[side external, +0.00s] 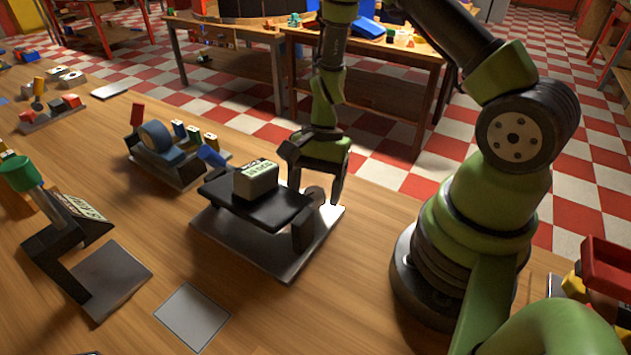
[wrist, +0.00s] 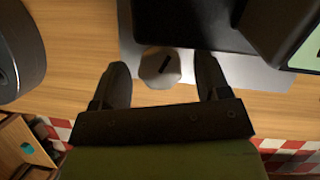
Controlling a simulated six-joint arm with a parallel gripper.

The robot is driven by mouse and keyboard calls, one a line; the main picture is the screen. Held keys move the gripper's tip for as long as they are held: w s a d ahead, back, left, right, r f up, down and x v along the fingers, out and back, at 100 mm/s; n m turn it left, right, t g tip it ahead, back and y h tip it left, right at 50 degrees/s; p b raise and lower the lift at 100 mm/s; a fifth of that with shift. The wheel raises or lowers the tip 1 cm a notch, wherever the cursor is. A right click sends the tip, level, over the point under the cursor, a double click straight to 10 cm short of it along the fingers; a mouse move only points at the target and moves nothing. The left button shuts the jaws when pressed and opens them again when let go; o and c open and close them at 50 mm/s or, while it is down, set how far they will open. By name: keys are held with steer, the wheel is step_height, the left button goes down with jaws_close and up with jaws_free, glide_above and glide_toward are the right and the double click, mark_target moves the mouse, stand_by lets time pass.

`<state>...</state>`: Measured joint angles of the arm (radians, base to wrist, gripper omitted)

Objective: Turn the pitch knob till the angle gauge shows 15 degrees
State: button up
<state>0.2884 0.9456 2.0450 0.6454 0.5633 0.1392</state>
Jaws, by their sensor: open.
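The pitch knob (wrist: 160,68) is a pale, many-sided knob with a dark slanted mark on its top. In the wrist view it sits between the two fingers of my open gripper (wrist: 162,64), with a visible gap on each side. In the side view, my gripper (side external: 315,190) points down at the right end of a black platform, and the knob (side external: 315,195) is partly hidden by the fingers. No gauge reading is legible.
The black platform (side external: 235,206) stands on a metal base plate (side external: 232,247) and lies close beside the fingers. A blue-ringed device (side external: 157,137) stands further left, and a black angled stand (side external: 60,245) is at far left. Bare wood lies between them.

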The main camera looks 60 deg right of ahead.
steer(key=v, duration=1)
step_height(320, 180, up, 12)
steer(key=n+t+h, duration=0.2)
steer(key=n+t, duration=0.1)
steer(key=n, duration=0.2)
glide_above(321, 197)
steer(key=s+a+r+n+t, duration=0.3)
steer(key=s+r+n+t, duration=0.2)
steer(key=s, duration=0.4)
steer(key=shift+a+r+n, duration=0.3)
steer(key=shift+r+n, duration=0.3)
steer(key=shift+r, duration=0.25)
